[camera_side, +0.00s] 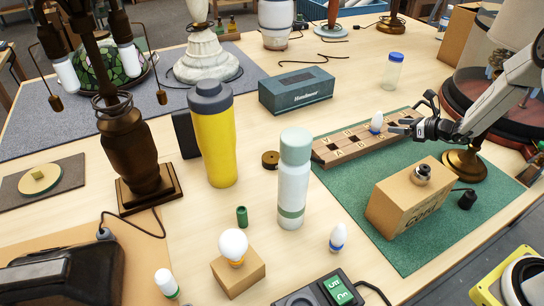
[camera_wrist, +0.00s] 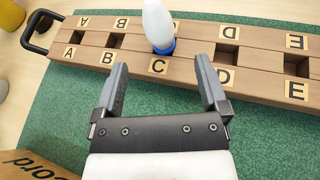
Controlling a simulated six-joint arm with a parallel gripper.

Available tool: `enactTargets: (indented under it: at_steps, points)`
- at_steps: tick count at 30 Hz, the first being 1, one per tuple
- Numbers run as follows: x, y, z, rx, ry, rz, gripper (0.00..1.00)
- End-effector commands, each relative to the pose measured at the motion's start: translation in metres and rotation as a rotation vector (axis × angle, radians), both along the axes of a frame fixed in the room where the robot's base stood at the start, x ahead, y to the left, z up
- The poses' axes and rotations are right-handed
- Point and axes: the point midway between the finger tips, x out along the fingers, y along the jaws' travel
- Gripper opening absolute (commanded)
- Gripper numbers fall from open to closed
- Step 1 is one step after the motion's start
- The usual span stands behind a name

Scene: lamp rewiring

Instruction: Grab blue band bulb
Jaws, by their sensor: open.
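A white bulb with a blue band (camera_wrist: 158,22) stands upright in the wooden rack (camera_wrist: 190,75), by the slot lettered C. It also shows in the side view (camera_side: 376,122). My gripper (camera_wrist: 161,72) is open and empty, its two fingers pointing toward the bulb from the near side. The bulb appears beyond the fingertips and between their lines, apart from both. In the side view my gripper (camera_side: 402,127) is just right of the bulb. A second white bulb with a blue band (camera_side: 338,238) stands on the table at the front.
The rack lies partly on a green mat (camera_side: 335,180). A cardboard box (camera_side: 405,205) stands in front of it, and a brass lamp base (camera_side: 464,165) is to the right. A white-green bottle (camera_side: 292,190) and yellow tumbler (camera_side: 215,140) stand left.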

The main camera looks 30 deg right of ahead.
Motion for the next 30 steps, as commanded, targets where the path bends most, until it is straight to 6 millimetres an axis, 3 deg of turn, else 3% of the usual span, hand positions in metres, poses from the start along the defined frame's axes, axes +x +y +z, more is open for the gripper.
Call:
enactTargets:
  at_steps: [13, 23, 30]
  points:
    - [0.022, 0.008, -0.010, -0.001, 0.002, 0.002, 0.93]
    - [0.027, 0.011, -0.013, -0.001, 0.004, 0.003, 0.93]
    - [0.048, 0.018, -0.023, -0.002, 0.003, 0.004, 0.93]
